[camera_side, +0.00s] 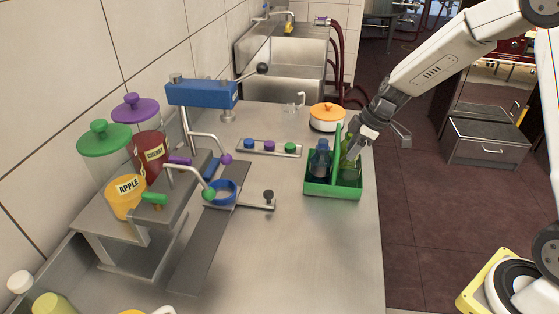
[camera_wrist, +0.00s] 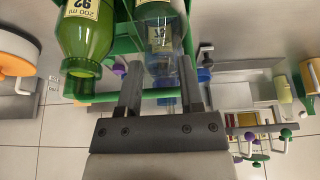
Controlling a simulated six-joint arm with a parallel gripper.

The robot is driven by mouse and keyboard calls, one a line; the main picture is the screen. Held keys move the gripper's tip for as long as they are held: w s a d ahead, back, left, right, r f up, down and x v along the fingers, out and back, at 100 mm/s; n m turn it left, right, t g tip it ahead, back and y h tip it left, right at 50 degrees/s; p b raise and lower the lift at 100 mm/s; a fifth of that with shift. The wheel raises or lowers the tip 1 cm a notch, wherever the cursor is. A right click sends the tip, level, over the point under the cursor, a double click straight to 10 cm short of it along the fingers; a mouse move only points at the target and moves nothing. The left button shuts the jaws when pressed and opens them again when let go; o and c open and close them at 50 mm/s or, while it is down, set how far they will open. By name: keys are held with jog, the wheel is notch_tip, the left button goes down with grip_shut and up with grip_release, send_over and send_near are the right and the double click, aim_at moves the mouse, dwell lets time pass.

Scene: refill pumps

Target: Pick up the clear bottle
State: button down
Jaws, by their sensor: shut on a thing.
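In the wrist view, a clear bottle (camera_wrist: 160,32) with a yellowish label stands between the fingers of my gripper (camera_wrist: 160,88). The fingers are shut on its upper part. A green bottle (camera_wrist: 86,42) with a "200 ml" label is just left of it. In the side view, my gripper (camera_side: 364,138) is at the right part of the green caddy (camera_side: 332,190), beside its upright divider. A green bottle (camera_side: 347,158) and a dark blue bottle (camera_side: 319,160) stand in the caddy. The clear bottle is hard to make out there, behind the gripper.
Left of the caddy are a rack with several coloured caps (camera_side: 269,146) and a blue ring holder (camera_side: 222,192). A white pot with an orange lid (camera_side: 327,117) stands behind the caddy. Juice dispensers (camera_side: 125,185) stand at left. The front counter is clear.

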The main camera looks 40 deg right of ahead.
jog(key=shift+r, duration=0.1)
jog(key=shift+r, duration=0.85)
jog(key=s+a+r, duration=0.1)
jog(key=s+r, duration=1)
jog(key=s, duration=0.3)
jog(key=shift+a, duration=0.2)
jog(key=shift+r, duration=0.2)
